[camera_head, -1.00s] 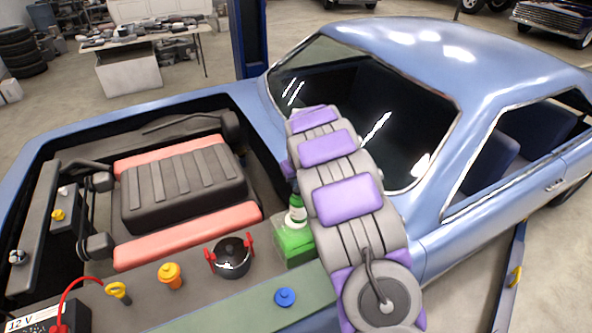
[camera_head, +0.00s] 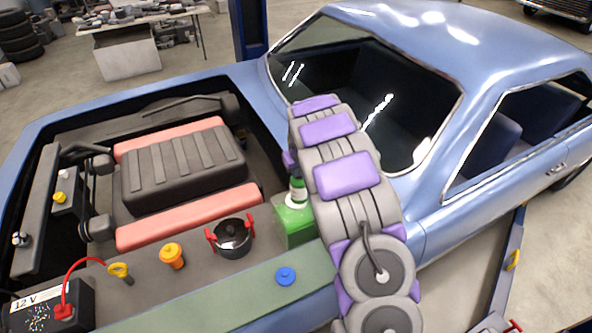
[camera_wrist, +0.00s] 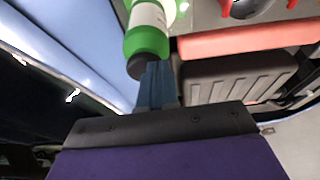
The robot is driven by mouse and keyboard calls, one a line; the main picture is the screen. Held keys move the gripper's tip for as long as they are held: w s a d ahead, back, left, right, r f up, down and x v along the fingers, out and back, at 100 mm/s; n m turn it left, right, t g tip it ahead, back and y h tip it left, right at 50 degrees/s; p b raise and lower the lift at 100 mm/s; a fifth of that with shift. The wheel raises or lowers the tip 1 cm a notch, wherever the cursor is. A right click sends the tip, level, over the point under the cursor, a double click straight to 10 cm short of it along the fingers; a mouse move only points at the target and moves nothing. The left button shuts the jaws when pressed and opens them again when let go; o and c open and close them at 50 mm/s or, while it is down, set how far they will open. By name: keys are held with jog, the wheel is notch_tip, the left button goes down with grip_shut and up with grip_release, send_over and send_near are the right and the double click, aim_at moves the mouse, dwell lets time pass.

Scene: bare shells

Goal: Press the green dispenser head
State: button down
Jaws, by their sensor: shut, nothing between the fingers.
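The green dispenser, a green bottle with a white label (camera_head: 298,195), stands at a green block (camera_head: 293,227) beside the engine bay in the head view. My arm hides part of it. The wrist view shows the bottle upside down, with its white label (camera_wrist: 148,15), green shoulder (camera_wrist: 147,42) and dark end (camera_wrist: 139,67). My gripper (camera_wrist: 155,70) is shut and empty, its blue-grey fingertips right beside the dark end. I cannot tell whether they touch it. The gripper is hidden behind my arm in the head view.
A black pot with red handles (camera_head: 231,238), an orange cap (camera_head: 172,256), a yellow ring handle (camera_head: 119,270) and a blue cap (camera_head: 286,276) are left of or below the dispenser. A 12 V battery (camera_head: 45,308) is at lower left. The car's windshield (camera_head: 360,95) lies behind my arm.

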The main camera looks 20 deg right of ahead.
jog(key=shift+s+a+f, duration=0.1)
jog(key=shift+f, duration=0.15)
jog(key=shift+r, duration=0.5)
jog(key=w+v, duration=0.1)
jog(key=v, duration=1.2)
jog(key=shift+r+b, duration=0.25)
jog(key=shift+b, duration=0.05)
jog(key=shift+w, duration=0.1)
jog(key=shift+w+a, duration=0.1)
jog(key=shift+w+r+b, duration=0.65)
jog(key=shift+r+b, duration=0.3)
jog(key=shift+b, duration=1.8)
